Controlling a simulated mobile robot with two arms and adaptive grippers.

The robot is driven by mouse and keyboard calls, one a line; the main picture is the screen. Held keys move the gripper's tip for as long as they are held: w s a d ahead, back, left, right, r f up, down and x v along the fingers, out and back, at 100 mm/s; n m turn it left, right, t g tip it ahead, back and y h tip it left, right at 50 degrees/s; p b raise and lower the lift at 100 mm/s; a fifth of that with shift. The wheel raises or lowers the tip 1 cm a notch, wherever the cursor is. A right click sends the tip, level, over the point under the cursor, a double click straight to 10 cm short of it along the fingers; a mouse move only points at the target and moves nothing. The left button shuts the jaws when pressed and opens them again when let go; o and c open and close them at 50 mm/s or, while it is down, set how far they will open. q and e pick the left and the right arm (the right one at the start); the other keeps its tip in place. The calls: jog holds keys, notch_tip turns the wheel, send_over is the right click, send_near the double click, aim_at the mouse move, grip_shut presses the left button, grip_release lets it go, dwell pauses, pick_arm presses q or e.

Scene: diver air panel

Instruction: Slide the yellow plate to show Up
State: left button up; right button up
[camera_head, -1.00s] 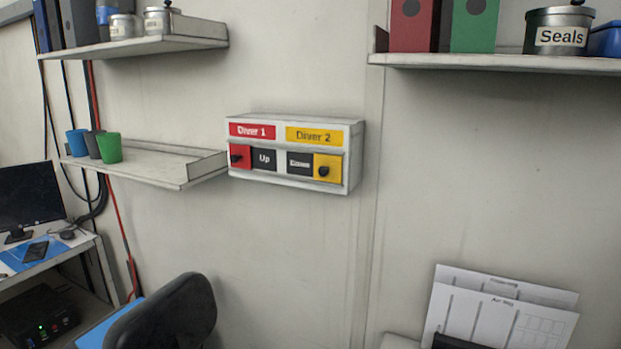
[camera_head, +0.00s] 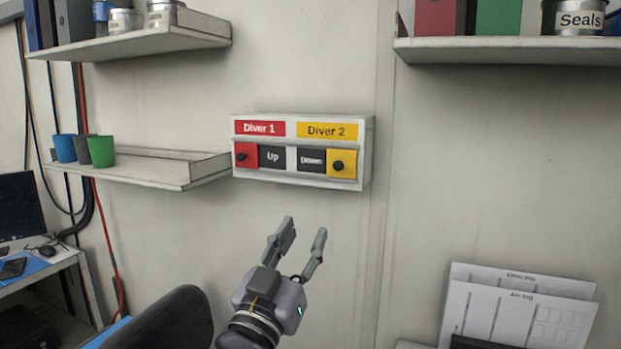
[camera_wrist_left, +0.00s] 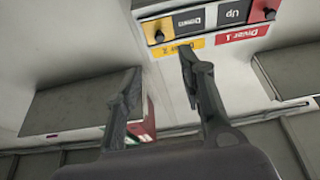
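The white wall panel (camera_head: 303,180) carries a red Diver 1 label (camera_head: 260,128) and a yellow Diver 2 label (camera_head: 327,131). The yellow plate (camera_head: 351,158) with a black knob sits at the right end of the lower row, beside the dark Down sign (camera_head: 311,160). The red plate (camera_head: 246,162) sits at the left end, beside the Up sign (camera_head: 272,157). My left gripper (camera_head: 302,236) is open and empty, below the panel and apart from it. In the left wrist view the yellow plate (camera_wrist_left: 149,33) shows upside down beyond the open fingers (camera_wrist_left: 160,62). My right gripper is not in view.
A shelf (camera_head: 150,172) with several cups is left of the panel, and another shelf (camera_head: 500,50) is at upper right. A dark chair back (camera_head: 165,325) is at lower left. Paper sheets (camera_head: 515,310) stand at lower right.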

aim_at(337, 167)
pick_arm(q)
jog(key=p+x, duration=0.1)
jog(key=x, duration=0.4)
jog(key=r+p+x, duration=0.1)
jog(key=p+x, duration=0.1)
jog(key=x, duration=0.4)
jog(key=p+x, duration=0.2)
jog(key=x, duration=0.3)
jog(key=shift+s+d+r, duration=0.1)
jog(key=shift+d+r, duration=0.05)
jog(key=shift+r, duration=0.1)
jog(key=shift+w+d+r, duration=0.1)
jog(key=shift+w, duration=0.25)
jog(key=shift+c, duration=0.4)
grip_shut()
